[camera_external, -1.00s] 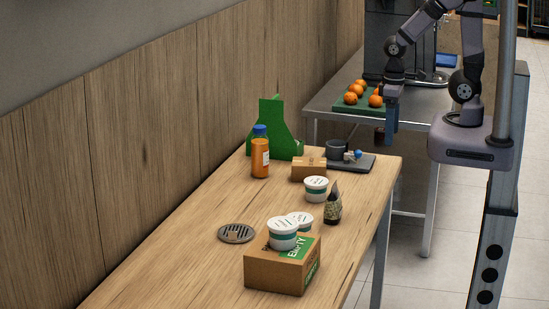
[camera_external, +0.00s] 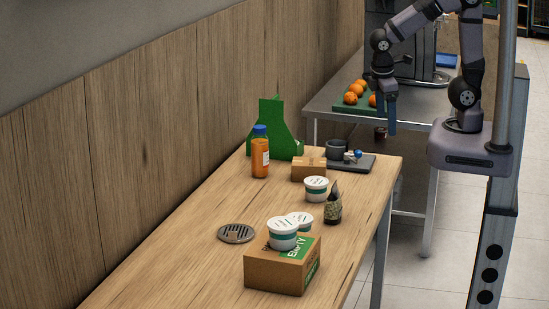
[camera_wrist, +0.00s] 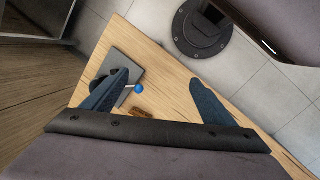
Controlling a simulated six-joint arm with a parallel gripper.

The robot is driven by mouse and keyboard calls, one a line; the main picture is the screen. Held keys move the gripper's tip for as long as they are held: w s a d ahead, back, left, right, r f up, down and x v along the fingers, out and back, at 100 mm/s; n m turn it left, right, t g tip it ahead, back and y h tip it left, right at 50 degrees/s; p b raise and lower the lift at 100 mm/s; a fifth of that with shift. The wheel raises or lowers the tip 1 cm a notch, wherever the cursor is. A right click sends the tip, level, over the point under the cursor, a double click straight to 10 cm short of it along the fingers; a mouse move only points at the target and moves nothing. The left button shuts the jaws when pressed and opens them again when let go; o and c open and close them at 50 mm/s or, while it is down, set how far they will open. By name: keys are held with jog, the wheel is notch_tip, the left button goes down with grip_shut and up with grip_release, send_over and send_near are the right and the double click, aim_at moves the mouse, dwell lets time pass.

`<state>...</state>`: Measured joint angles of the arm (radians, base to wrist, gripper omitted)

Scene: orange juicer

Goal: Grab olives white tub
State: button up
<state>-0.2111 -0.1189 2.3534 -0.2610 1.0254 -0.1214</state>
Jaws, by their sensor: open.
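Three white tubs with green bands show in the external view. One tub (camera_external: 283,234) sits on top of a cardboard box (camera_external: 273,271). A second tub (camera_external: 304,222) stands just behind it, partly hidden. The labels are too small to tell which holds olives. My gripper (camera_external: 388,117) hangs beyond the far end of the wooden table, well away from the tubs. In the wrist view my gripper (camera_wrist: 160,82) is open with nothing between its fingers; no tub shows there.
An orange bottle (camera_external: 260,153), a green holder (camera_external: 275,133), a small carton (camera_external: 309,169) and a dark tray (camera_external: 361,164) with a cup (camera_external: 336,149) stand at the table's far end. A round grate (camera_external: 236,233) lies at left. Oranges (camera_external: 351,98) sit on the metal table behind.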

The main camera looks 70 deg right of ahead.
jog(key=w+a+f+n+t+h+b, duration=0.2)
jog(key=w+a+n+t+h+b, duration=0.25)
jog(key=w+n, duration=0.55)
notch_tip(320, 180, up, 2)
jog(key=n+t+y+b, duration=0.5)
jog(key=n+t, duration=0.9)
jog(key=n, duration=0.5)
send_over(299, 227)
jog(key=s+d, duration=0.3)
notch_tip(299, 227, down, 16)
jog(key=shift+w+d+f, duration=0.1)
jog(key=shift+f, duration=0.05)
jog(key=shift+w+d+p, duration=0.2)
jog(key=shift+w+p, duration=0.7)
jog(key=shift+w, duration=2.8)
